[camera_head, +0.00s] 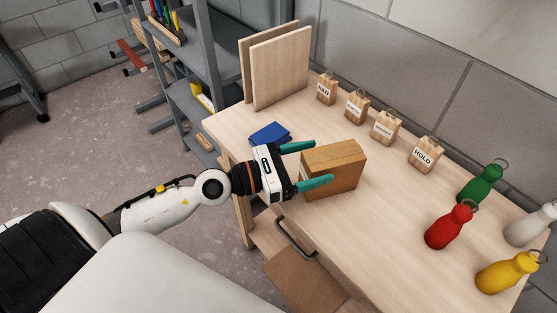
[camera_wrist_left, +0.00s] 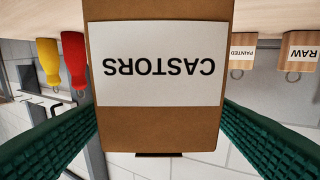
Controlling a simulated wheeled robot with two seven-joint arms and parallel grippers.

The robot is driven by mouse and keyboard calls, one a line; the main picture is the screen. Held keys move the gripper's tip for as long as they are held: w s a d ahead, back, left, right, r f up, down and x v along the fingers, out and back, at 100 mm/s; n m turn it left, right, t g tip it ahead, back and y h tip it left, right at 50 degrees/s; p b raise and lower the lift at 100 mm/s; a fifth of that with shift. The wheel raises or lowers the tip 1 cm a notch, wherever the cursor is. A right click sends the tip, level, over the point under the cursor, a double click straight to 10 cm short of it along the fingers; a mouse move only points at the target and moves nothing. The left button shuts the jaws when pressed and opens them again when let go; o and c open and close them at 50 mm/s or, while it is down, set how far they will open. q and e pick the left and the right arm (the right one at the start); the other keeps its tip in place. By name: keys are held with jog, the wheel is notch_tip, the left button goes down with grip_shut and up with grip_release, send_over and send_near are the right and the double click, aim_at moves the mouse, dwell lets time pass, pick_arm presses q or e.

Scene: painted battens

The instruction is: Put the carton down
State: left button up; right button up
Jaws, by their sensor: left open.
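The brown carton (camera_head: 338,168) stands upright on the wooden table near its front edge. In the left wrist view the carton (camera_wrist_left: 158,124) fills the middle, upside down, with a white label reading CASTORS. My left gripper (camera_head: 307,164) is open, its green fingers pointing at the carton. In the left wrist view the fingers (camera_wrist_left: 160,140) lie to either side of the carton, with gaps between. The carton appears to rest on the tabletop. My right gripper is not in view.
The table (camera_head: 395,225) holds a blue cloth-like item (camera_head: 270,133), boards (camera_head: 281,68) and several labelled wooden blocks (camera_head: 424,154) at the back. Green (camera_head: 480,184), red (camera_head: 450,227), yellow (camera_head: 508,272) and white bottles (camera_head: 530,226) stand at right. A drawer handle (camera_head: 296,241) sits below the front edge.

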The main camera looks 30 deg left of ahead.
pick_arm(q)
jog(key=b+v, duration=0.7)
jog(key=v, duration=0.2)
jog(key=shift+s+a, duration=0.2)
